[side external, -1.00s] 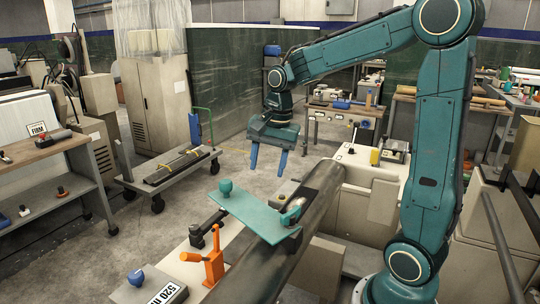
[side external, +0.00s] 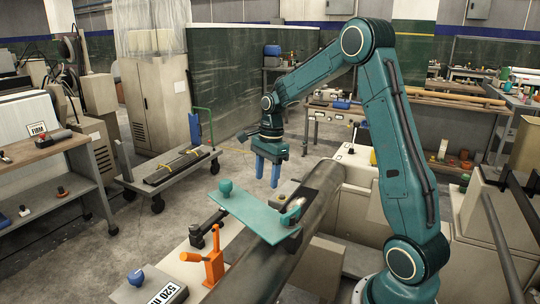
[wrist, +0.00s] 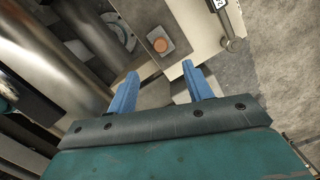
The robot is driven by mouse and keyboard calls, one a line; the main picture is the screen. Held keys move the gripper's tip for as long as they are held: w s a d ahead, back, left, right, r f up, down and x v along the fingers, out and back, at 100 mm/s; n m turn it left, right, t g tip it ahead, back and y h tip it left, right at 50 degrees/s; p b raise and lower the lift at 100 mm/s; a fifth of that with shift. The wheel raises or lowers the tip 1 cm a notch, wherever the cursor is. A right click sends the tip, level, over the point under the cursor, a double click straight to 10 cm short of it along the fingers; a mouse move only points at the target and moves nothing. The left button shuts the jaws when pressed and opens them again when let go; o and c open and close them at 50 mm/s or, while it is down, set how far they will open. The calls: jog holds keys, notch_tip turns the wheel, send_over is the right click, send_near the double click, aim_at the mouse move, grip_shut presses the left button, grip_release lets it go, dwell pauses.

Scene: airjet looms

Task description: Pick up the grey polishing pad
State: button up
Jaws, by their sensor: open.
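My gripper (side external: 267,182) has two blue fingers. They point down and stand apart with nothing between them, above and behind the loom's beam. In the wrist view my gripper (wrist: 160,70) is also open and empty. I cannot make out the grey polishing pad for certain. A small grey block with a round tan top (wrist: 161,45) shows just beyond the fingertips in the wrist view; I cannot tell whether it is the pad.
A teal plate (side external: 250,213) with a teal knob lies across the dark beam (side external: 262,272). An orange clamp (side external: 213,262) stands in front of it. A cart (side external: 170,172) stands on the floor at left. Bare floor separates cart and loom.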

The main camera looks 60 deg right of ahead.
jog(key=shift+w+a+f, duration=0.1)
jog(key=shift+a+f, duration=0.05)
jog(key=shift+f, duration=1.15)
jog(key=shift+w+a+f, duration=0.1)
jog(key=shift+a+f, duration=0.05)
jog(key=shift+f, duration=1.2)
jog(key=shift+a+f, duration=0.15)
jog(key=shift+f, duration=1.15)
jog(key=shift+w+a+f, duration=0.1)
jog(key=shift+f, duration=1.2)
jog(key=shift+w+a+f, duration=0.1)
jog(key=shift+f, duration=1.2)
jog(key=c, duration=1.1)
jog(key=shift+r, duration=0.2)
notch_tip(320, 180, up, 20)
jog(key=shift+f, duration=0.15)
